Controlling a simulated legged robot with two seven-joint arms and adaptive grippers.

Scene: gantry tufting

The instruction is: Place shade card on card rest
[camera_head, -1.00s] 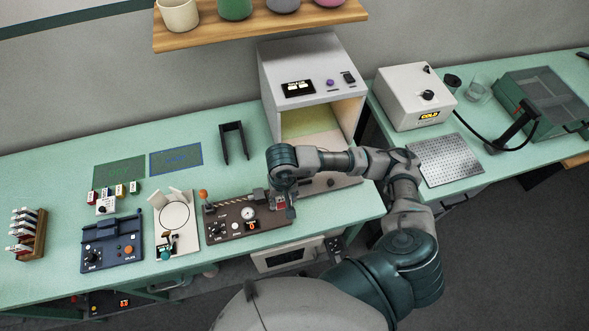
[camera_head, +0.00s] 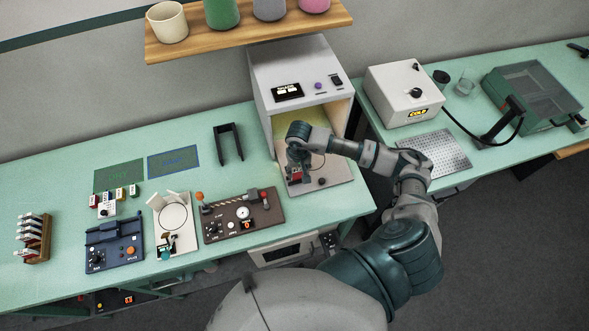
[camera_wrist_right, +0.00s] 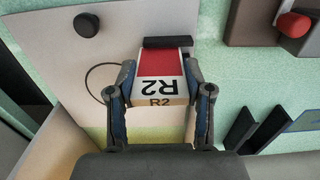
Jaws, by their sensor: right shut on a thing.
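My right gripper (camera_head: 297,172) is in front of the open light booth (camera_head: 298,85), over its grey base plate (camera_head: 335,190). In the right wrist view my right gripper (camera_wrist_right: 160,100) is shut on the shade card (camera_wrist_right: 162,66), which has a red patch, a white band and "R2" lettering. Its fingers grip the card's two sides. A low black bar (camera_wrist_right: 168,42) on the plate shows just beyond the card's far edge; it may be the card rest. I cannot tell whether card and bar touch. My left gripper is not in view.
A black two-pronged stand (camera_head: 228,143) is left of the booth. A brown control panel (camera_head: 240,215) with a red knob lies at the front left. A black knob (camera_wrist_right: 86,24) sits on the plate. A wooden rack (camera_head: 33,238) stands far left.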

